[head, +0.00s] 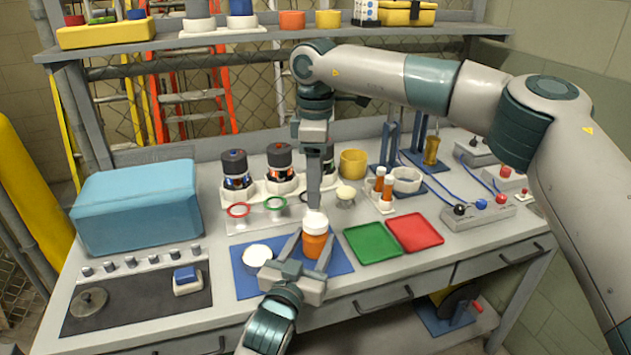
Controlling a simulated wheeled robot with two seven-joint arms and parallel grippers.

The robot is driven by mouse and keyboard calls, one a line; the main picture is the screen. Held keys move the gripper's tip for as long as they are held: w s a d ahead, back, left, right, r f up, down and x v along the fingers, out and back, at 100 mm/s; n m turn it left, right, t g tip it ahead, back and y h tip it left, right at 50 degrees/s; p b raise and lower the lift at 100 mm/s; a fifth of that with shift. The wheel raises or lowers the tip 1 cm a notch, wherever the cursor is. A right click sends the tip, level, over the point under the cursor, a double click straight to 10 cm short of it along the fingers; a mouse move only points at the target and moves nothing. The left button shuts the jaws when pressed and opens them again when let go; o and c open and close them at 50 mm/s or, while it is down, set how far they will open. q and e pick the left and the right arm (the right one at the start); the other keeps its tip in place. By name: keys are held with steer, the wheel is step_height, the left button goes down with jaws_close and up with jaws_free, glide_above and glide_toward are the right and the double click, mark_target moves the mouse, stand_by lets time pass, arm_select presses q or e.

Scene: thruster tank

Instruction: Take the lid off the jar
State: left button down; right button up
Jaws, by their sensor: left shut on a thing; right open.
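The jar (314,245) is an orange cylinder with a white lid (315,222) on its top. It stands upright at the right part of a blue mat (235,277). My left gripper (311,252) comes from the front and is shut on the jar's body, one finger on each side. My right gripper (314,205) points straight down from above, open, with its fingertips at or just above the lid. Whether they touch the lid I cannot tell.
A white round dish (257,256) sits on the mat left of the jar. Green (372,243) and red (414,232) trays lie to the right. Ring stands, dark-capped bottles (280,165) and a small white-topped stand (346,194) are behind. A blue box (137,205) stands at left.

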mark_target(316, 220)
steer(key=shift+f, duration=0.1)
steer(key=shift+f, duration=3.9)
steer(key=c, duration=1.1)
steer(key=shift+c, duration=0.2)
